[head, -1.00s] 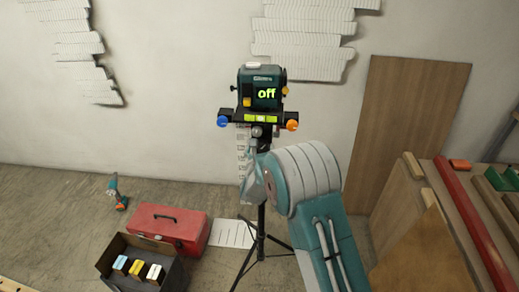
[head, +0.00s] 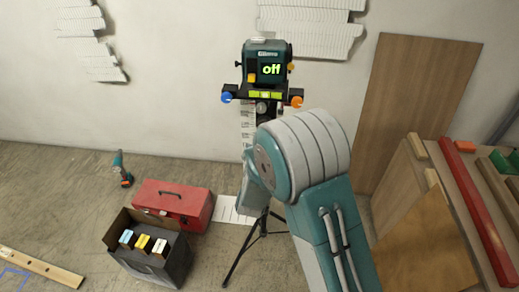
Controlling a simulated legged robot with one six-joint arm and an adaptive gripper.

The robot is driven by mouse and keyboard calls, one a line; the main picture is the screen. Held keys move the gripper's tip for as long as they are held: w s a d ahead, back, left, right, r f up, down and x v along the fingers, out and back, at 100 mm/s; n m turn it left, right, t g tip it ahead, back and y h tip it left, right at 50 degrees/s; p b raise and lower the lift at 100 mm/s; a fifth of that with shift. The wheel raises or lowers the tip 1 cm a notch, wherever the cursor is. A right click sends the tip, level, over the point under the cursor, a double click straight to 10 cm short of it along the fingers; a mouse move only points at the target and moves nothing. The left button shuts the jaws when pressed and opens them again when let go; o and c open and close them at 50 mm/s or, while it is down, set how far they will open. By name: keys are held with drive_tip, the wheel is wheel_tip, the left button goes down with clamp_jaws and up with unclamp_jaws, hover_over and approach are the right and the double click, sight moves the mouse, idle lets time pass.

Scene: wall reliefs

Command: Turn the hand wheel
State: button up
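A teal device (head: 266,68) with a green display reading "off" sits on top of a black tripod (head: 247,243) near the wall. Its black crossbar carries a blue knob (head: 226,97) at the left end and an orange knob (head: 296,102) at the right end. A small grey round part (head: 262,108) is below the bar's middle. I cannot tell which of these, if any, is the hand wheel. My teal and grey arm rises from the bottom right and covers part of the tripod. My gripper is not visible; the arm may hide it.
A red toolbox (head: 192,207), a dark box (head: 172,265) holding small coloured blocks and a drill (head: 122,169) lie on the floor at left. A wooden strip (head: 38,266) is at bottom left. Boards (head: 420,105) and a red beam (head: 474,205) crowd the right.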

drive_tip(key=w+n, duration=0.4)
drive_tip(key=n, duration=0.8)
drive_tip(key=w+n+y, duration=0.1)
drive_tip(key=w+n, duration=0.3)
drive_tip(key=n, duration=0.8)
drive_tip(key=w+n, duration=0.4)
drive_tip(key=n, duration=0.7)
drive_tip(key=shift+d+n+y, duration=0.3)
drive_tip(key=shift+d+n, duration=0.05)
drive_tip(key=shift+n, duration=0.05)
